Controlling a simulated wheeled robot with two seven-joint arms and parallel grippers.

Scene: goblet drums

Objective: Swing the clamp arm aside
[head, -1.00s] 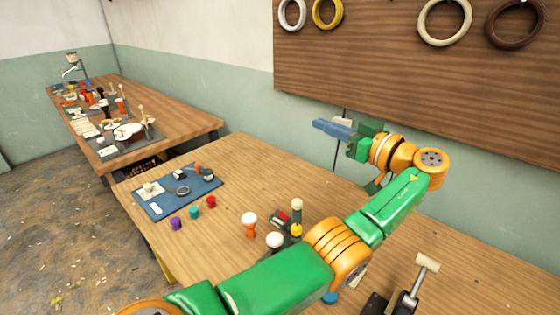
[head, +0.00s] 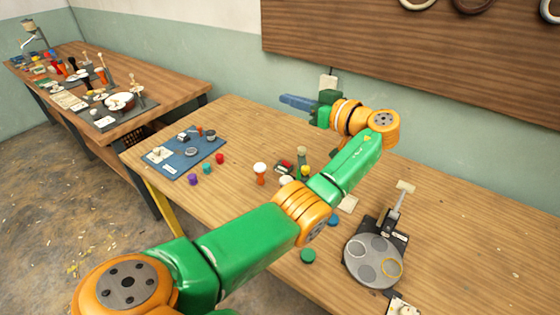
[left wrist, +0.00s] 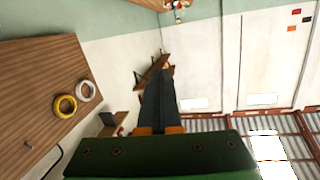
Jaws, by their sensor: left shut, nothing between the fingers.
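A fixture with a flat grey round plate (head: 374,262) stands at the right of the near bench. Behind the plate is a dark block (head: 391,233), from which a metal lever with a pale crossbar handle (head: 404,187) stands up, tilted slightly right; it looks like the clamp arm. My left gripper (head: 284,99) is shut and empty, above the back of the bench, pointing left, well away from the lever. Its closed fingers also show in the left wrist view (left wrist: 158,95). My right gripper is not in view.
A blue mat (head: 190,165) with small parts lies at the bench's left end. Small coloured pieces and a white-topped orange goblet (head: 260,172) stand mid-bench, close to my left arm. A green disc (head: 308,256) lies left of the fixture. A wooden wall board (head: 430,70) hangs behind.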

